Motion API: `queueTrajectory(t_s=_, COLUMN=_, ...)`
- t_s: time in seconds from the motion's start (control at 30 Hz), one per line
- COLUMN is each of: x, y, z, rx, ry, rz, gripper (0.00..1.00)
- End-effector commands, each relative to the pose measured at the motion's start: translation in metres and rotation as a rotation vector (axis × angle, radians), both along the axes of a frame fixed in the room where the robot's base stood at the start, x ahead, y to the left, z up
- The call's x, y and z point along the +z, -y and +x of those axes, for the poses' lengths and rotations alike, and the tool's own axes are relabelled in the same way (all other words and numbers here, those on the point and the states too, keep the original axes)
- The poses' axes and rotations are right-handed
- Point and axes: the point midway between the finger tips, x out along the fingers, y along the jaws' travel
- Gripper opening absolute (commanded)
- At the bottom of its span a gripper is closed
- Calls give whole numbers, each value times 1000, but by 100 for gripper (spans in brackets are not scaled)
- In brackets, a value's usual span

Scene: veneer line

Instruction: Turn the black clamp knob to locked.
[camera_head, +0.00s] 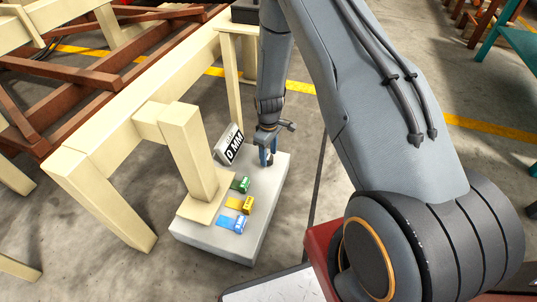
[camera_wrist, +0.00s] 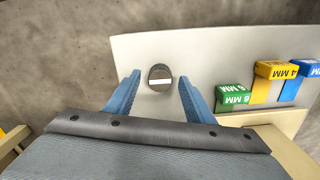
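The black clamp knob (camera_wrist: 160,70) is a small dark round shape with a white bar across it, on the pale grey block's top (camera_wrist: 220,45) in the wrist view. The bar lies roughly level in the picture. My gripper (camera_wrist: 159,78) is open, with one blue finger on each side of the knob and a gap on both sides. In the head view my gripper (camera_head: 267,150) points down at the far end of the grey block (camera_head: 215,240). The knob is mostly hidden there. No locked marking can be made out.
Green (camera_head: 240,184), yellow (camera_head: 240,204) and blue (camera_head: 233,224) size tags lie on the block beside a cream post (camera_head: 190,150). A tilted "0 MM" sign (camera_head: 230,146) stands close left of my gripper. A cream frame (camera_head: 110,140) is farther left.

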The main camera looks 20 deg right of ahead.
Motion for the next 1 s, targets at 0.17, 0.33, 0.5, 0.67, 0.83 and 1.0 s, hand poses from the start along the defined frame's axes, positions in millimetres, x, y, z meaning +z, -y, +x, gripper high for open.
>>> queueTrajectory(t_s=0.17, x=0, y=0, z=0, rx=0, ry=0, rz=0, gripper=19)
queueTrajectory(t_s=0.33, x=0, y=0, z=0, rx=-1, ry=0, rz=0, gripper=8)
queueTrajectory(t_s=0.5, x=1, y=0, z=0, rx=-23, ry=0, rz=0, gripper=8)
queueTrajectory(t_s=0.67, x=1, y=0, z=-1, rx=-88, ry=-1, rz=0, gripper=8)
queueTrajectory(t_s=0.83, x=2, y=0, z=-1, rx=-208, ry=-1, rz=0, gripper=8)
queueTrajectory(t_s=1.0, x=2, y=0, z=-1, rx=-364, ry=-1, rz=0, gripper=8)
